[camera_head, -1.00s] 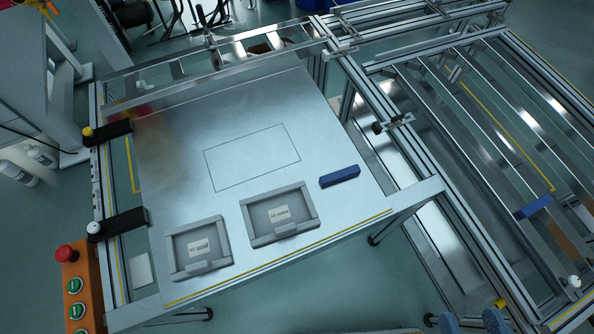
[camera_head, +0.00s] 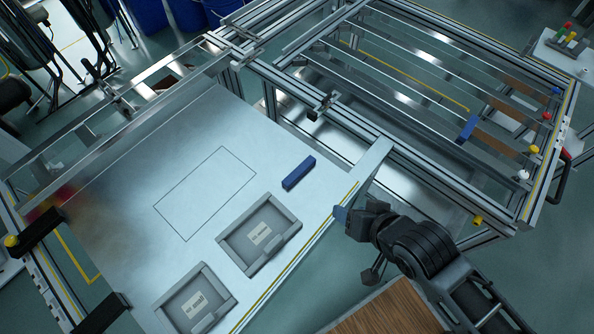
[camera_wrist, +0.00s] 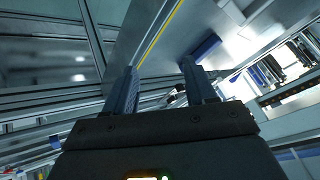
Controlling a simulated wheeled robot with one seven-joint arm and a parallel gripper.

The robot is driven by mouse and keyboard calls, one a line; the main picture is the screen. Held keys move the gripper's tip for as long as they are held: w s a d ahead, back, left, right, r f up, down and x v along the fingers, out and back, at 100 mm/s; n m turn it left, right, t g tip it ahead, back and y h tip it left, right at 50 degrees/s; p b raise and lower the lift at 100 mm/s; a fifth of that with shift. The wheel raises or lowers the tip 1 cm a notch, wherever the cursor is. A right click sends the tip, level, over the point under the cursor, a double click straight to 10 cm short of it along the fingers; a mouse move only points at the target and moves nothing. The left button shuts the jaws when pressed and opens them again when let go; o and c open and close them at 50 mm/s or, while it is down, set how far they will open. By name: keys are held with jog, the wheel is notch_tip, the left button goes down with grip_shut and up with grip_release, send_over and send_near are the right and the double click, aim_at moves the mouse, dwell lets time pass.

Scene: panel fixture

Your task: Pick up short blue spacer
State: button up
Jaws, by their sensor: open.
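A blue bar, likely this same spacer, shows in the wrist view (camera_wrist: 207,47) beyond the right fingertip. A second blue piece (camera_head: 467,127) lies on the rail frame at the right. I cannot tell from their looks which is the shorter. My gripper (camera_head: 341,214) is at the table's front right edge, apart from both pieces. In the wrist view my gripper (camera_wrist: 160,80) has its two fingers spread with nothing between them.
Two grey labelled trays (camera_head: 225,240) (camera_head: 172,301) sit along the table's yellow-striped front edge. The rail frame (camera_head: 400,160) adjoins the table at the right. A wooden surface (camera_head: 385,312) is below my arm. The table around the blue spacer is clear.

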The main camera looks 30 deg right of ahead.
aim_at(299, 170)
jog(key=w+f+m+g, duration=0.1)
jog(key=w, duration=0.2)
jog(key=w+m+g, duration=0.1)
jog(key=w, duration=0.2)
jog(key=w+f+m+g, duration=0.1)
jog(key=w, duration=0.2)
jog(key=shift+w+a+f+m+b, duration=0.2)
jog(key=shift+w+f+m+b, duration=0.1)
jog(key=shift+f+m, duration=0.1)
jog(key=w, duration=0.1)
jog(key=w+r+m+g, duration=0.1)
jog(key=w+g, duration=0.1)
jog(key=w, duration=0.1)
jog(key=shift+a+r+m, duration=0.15)
jog(key=shift+a+m, duration=0.2)
jog(key=shift+m, duration=0.05)
jog(key=w+r+g, duration=0.1)
jog(key=w+a+r+m+g, duration=0.1)
jog(key=w, duration=0.1)
jog(key=w+r+m, duration=0.1)
jog(key=r, duration=0.1)
jog(key=shift+w+a+r+g+b, duration=0.1)
jog(key=shift+w+a+g+b, duration=0.15)
jog(key=shift+a+g+b, duration=0.15)
jog(key=shift+m, duration=0.3)
jog(key=shift+s+d+f, duration=0.1)
jog(key=shift+d+f, duration=0.05)
jog(key=shift+f, duration=1.75)
jog(key=shift+d+f, duration=0.1)
jog(key=shift+f, duration=1.8)
